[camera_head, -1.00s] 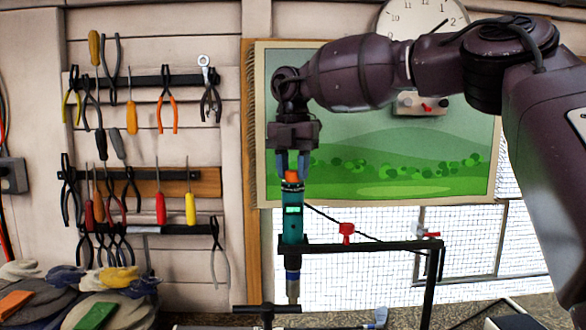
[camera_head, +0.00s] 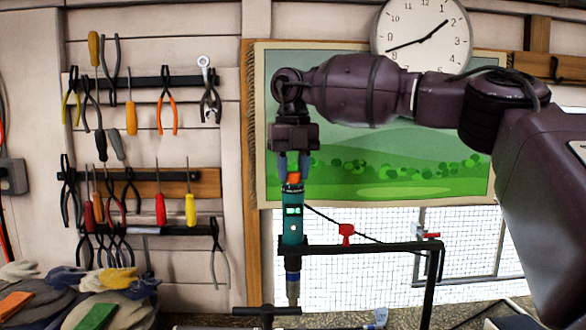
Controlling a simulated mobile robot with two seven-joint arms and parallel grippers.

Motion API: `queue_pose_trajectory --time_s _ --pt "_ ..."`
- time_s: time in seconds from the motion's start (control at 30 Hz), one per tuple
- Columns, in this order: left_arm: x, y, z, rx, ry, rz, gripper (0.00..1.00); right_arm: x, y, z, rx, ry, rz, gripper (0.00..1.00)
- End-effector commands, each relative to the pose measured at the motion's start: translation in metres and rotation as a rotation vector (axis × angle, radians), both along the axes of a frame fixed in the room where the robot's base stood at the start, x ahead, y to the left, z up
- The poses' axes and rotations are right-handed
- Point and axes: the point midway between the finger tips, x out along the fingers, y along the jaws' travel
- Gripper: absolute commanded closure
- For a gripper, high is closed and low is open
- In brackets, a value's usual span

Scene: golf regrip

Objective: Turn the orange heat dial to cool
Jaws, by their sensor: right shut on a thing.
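The orange heat dial (camera_head: 294,178) sits on top of an upright teal heat tool (camera_head: 292,229) with a small lit green display. The tool stands in a black frame, with its silver nozzle pointing down. My right gripper (camera_head: 293,164) comes down from above, and its blue-grey fingertips are shut on the orange dial, one on each side. The fingers partly hide the dial, so its exact setting cannot be read. My left gripper is not in view.
Tools hang on the wall at left; gloves (camera_head: 121,279) lie at lower left. A black T-shaped handle (camera_head: 266,311) is below the tool. A green landscape poster (camera_head: 420,165) hangs behind.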

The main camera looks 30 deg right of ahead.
Motion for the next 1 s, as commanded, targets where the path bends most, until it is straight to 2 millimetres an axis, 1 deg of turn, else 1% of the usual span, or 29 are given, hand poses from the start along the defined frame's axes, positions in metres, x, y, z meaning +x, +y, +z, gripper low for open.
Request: queue_pose_trajectory --time_s 0.3,0.83,0.87,1.0 --pt "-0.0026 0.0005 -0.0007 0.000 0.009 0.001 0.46 -0.0002 0.0001 0.0012 0.002 -0.001 0.125 0.90" --pt "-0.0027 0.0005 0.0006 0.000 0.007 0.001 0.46 -0.0002 0.0002 0.0014 0.001 -0.002 0.150 0.90" --pt "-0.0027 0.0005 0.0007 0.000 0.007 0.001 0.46 -0.0002 0.0002 0.0014 0.001 -0.002 0.149 0.63" --pt "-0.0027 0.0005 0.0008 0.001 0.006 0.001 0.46 -0.0002 0.0002 0.0010 0.001 -0.001 0.149 0.42"
